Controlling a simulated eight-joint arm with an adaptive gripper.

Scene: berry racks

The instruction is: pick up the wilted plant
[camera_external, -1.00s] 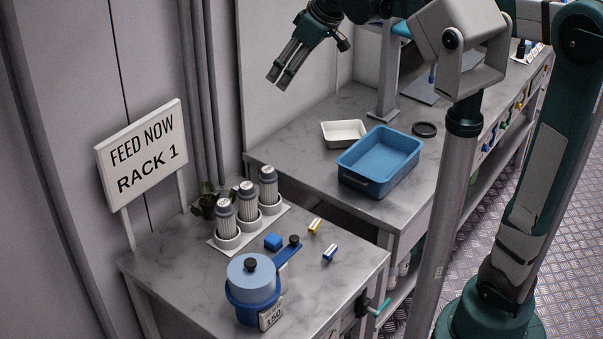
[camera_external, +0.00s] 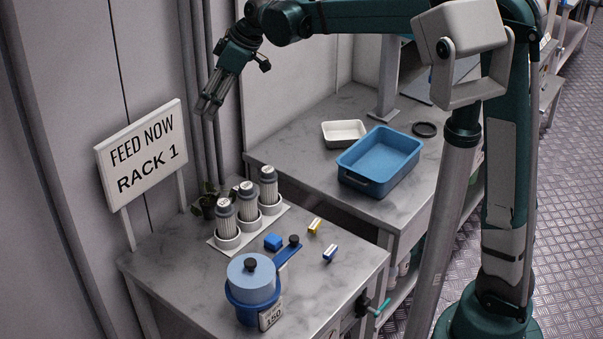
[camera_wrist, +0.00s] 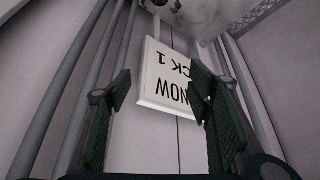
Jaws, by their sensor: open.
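The plant (camera_external: 208,198) is small, dark green and leafy. In the outside view it stands at the back of the near bench, behind the grey-capped bottles (camera_external: 247,207), which partly hide it. Whether it is wilted is too small to tell. In the wrist view a bit of green, likely this plant (camera_wrist: 173,5), shows at the top edge. My gripper (camera_external: 207,110) hangs in the air above the plant and the bench, fingers down. In the wrist view my gripper (camera_wrist: 160,95) has its two fingers wide apart with nothing between them.
The sign "FEED NOW RACK 1" (camera_external: 142,153) stands at the bench's back left, close to the plant. A blue pot (camera_external: 252,290), a blue cube (camera_external: 273,242) and two small blocks lie in front. A blue tray (camera_external: 380,160) and a white tray (camera_external: 344,133) sit on the far bench.

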